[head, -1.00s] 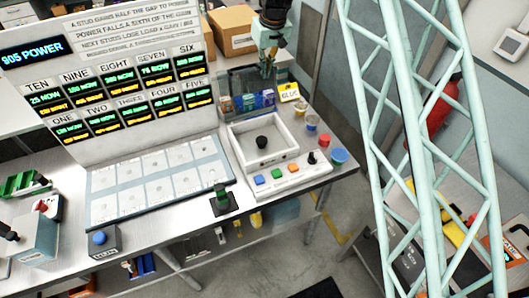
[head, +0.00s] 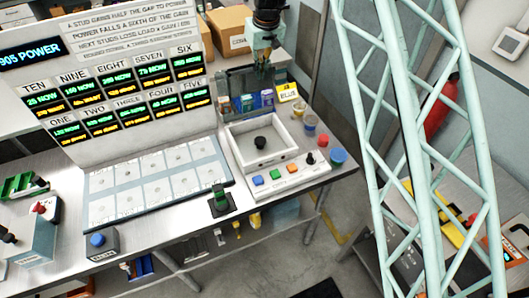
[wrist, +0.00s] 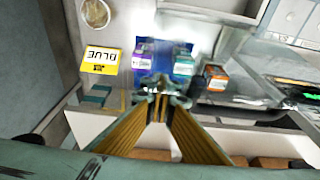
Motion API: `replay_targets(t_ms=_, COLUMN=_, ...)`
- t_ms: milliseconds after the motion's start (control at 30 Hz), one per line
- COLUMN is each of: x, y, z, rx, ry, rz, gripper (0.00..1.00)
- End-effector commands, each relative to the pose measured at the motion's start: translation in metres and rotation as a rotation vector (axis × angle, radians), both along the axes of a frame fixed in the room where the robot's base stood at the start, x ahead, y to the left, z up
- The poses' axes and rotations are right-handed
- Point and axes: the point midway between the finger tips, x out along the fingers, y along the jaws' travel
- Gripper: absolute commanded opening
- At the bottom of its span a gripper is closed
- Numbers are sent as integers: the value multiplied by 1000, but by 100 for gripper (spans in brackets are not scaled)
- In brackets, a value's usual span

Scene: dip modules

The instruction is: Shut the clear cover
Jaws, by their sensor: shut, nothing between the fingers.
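The clear cover (head: 236,82) is a see-through panel standing raised at the back of the white box (head: 238,158) on the bench. The box is open at the top, with a black knob (head: 260,143) inside it. My gripper (head: 263,72) is at the cover's upper right part, fingers pointing down; I cannot tell whether it touches the panel. In the wrist view my gripper (wrist: 160,100) has its fingertips together, with nothing between them. Several coloured modules, among them a blue one (head: 267,97), stand behind the box, near a yellow BLUE card (head: 288,92).
A white panel of green and yellow displays (head: 110,70) stands to the left, above a slotted tray (head: 155,184). Small coloured cups (head: 309,124) stand right of the box. Coloured buttons (head: 275,174) line its front. Cardboard boxes (head: 229,28) lie behind.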

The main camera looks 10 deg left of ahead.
Motion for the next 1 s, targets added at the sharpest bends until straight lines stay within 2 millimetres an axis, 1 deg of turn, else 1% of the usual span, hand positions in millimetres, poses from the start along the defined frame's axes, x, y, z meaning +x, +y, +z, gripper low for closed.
replay_targets(t_ms=33, x=-5, y=8, z=-2, rx=2, ry=6, rz=5, gripper=0)
replay_targets(t_ms=267, x=-7, y=8, z=-2, rx=2, ry=7, rz=6, gripper=0)
replay_targets(t_ms=867, x=-34, y=-7, z=-9, rx=-1, ry=17, rz=5, gripper=0)
replay_targets(t_ms=1000, x=-38, y=-11, z=-8, rx=-1, ry=15, rz=5, gripper=0)
